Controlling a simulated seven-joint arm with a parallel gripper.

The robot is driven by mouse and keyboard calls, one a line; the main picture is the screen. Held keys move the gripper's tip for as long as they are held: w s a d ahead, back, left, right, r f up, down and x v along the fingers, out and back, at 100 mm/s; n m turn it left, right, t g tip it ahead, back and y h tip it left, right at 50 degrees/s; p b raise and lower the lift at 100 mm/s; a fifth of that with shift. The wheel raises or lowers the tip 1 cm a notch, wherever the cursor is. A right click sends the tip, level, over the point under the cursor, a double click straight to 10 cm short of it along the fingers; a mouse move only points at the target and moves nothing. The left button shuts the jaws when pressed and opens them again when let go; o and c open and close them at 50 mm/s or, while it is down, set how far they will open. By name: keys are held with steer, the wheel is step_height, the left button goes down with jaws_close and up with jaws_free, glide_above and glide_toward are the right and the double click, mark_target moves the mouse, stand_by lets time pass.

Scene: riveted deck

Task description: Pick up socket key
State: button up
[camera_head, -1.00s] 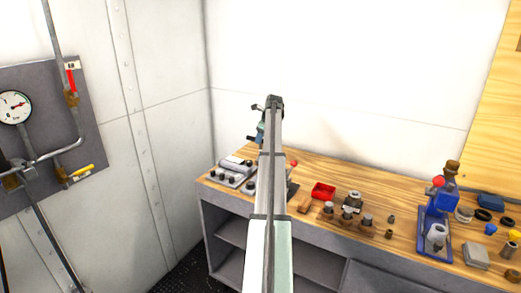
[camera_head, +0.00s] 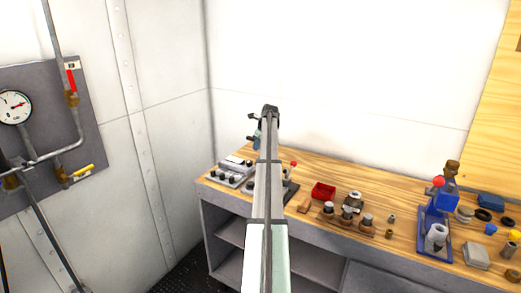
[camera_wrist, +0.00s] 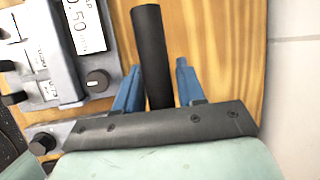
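A black cylindrical bar (camera_wrist: 152,40), which looks like the handle of the socket key, stands out between my fingers in the wrist view. Its far end is clear of the fingertips; its lower end is hidden behind my gripper's dark plate. My gripper (camera_wrist: 158,65) has two blue fingers, one on each side of the bar. A gap shows between the bar and the right finger, so the fingers are open around it. In the head view my gripper (camera_head: 257,134) is at the back left of the wooden bench (camera_head: 290,163), mostly hidden by my arm; the key cannot be made out there.
A grey device with knobs (camera_head: 234,172) is just left of my gripper; it also shows in the wrist view (camera_wrist: 75,60). The wall (camera_head: 320,110) is close behind.

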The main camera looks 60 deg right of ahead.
jaws_close()
steer(key=shift+r, duration=0.15)
step_height(320, 180, up, 10)
steer(key=shift+f, duration=0.1)
steer(key=shift+c, duration=1.1)
jaws_free()
jaws_close()
